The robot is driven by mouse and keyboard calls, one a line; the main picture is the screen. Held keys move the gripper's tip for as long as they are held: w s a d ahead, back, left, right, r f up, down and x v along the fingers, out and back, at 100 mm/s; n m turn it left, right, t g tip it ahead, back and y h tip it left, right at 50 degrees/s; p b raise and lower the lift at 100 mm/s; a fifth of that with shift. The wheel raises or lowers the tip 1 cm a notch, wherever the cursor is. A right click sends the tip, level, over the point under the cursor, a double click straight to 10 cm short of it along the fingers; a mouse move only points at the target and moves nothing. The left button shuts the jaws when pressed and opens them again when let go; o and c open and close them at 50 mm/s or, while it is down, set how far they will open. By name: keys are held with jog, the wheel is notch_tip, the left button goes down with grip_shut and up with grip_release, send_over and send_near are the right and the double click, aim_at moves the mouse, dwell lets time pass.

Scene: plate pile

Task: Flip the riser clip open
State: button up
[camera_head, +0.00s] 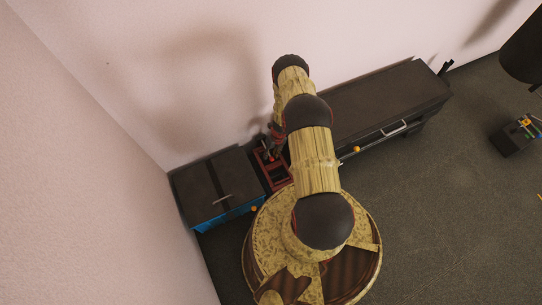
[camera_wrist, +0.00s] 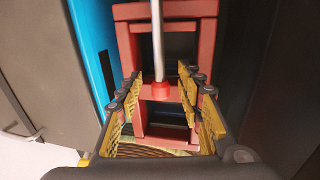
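A red frame (camera_wrist: 207,32) with open square gaps fills the middle of the wrist view. In the head view the red frame (camera_head: 279,180) sits low between two dark cabinets, partly hidden by my arm. A grey metal rod (camera_wrist: 157,40) runs down to a red collar (camera_wrist: 160,90) in front of the frame. I cannot tell which part is the riser clip. My gripper (camera_wrist: 158,85) is open, its yellow-padded fingers to the left and right of the rod and collar. Nothing is visibly clamped between the fingers.
A dark cabinet with a blue side (camera_head: 228,212) stands left of the frame; its blue side (camera_wrist: 93,40) is close to my left finger. A long dark cabinet (camera_head: 385,100) with a bar handle stands right. Pink walls close in behind.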

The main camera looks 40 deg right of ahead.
jog(key=shift+c, duration=1.3)
grip_shut()
